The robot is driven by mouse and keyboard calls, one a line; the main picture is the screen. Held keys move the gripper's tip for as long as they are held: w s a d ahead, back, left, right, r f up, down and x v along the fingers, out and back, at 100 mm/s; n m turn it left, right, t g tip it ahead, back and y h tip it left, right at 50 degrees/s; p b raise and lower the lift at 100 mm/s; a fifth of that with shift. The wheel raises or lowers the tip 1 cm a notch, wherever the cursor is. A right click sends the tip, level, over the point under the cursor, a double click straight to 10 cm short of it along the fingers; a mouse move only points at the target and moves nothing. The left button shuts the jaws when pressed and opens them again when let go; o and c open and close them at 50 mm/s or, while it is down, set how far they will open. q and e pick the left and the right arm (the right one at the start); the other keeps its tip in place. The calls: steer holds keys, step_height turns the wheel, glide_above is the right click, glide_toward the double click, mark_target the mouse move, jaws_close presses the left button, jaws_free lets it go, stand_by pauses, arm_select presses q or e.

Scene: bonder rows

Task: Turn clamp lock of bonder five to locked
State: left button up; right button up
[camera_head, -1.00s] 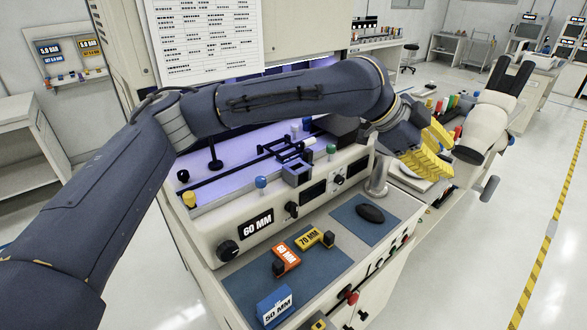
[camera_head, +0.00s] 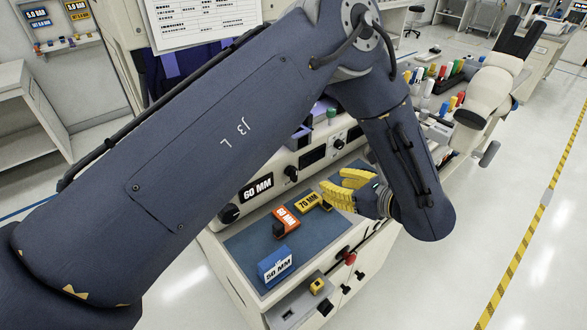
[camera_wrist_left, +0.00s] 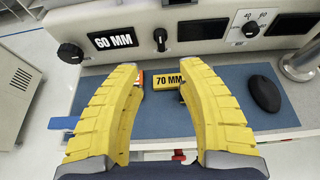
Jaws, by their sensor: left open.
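I cannot tell which of these is the clamp lock. The switch also shows in the head view (camera_head: 291,172). My left gripper (camera_head: 334,188) is open and empty, with yellow ribbed fingers, in front of the panel above the blue mat. In the wrist view its fingertips (camera_wrist_left: 160,68) point at the panel, apart from the switch. My right gripper is not in view.
An orange block (camera_head: 287,222), a yellow "70 MM" block (camera_head: 310,201) and a blue "50 MM" block (camera_head: 275,264) lie on the blue mat (camera_head: 245,247). A black mouse (camera_wrist_left: 264,93) and a metal post (camera_wrist_left: 302,52) stand right. A red button (camera_head: 350,257) sits below.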

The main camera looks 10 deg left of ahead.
mark_target(296, 169)
arm_select(q)
steer(key=x, duration=1.7)
steer(key=shift+w+a+r, duration=0.25)
steer(key=shift+w+a, duration=0.05)
steer(key=shift+c, duration=0.2)
jaws_close()
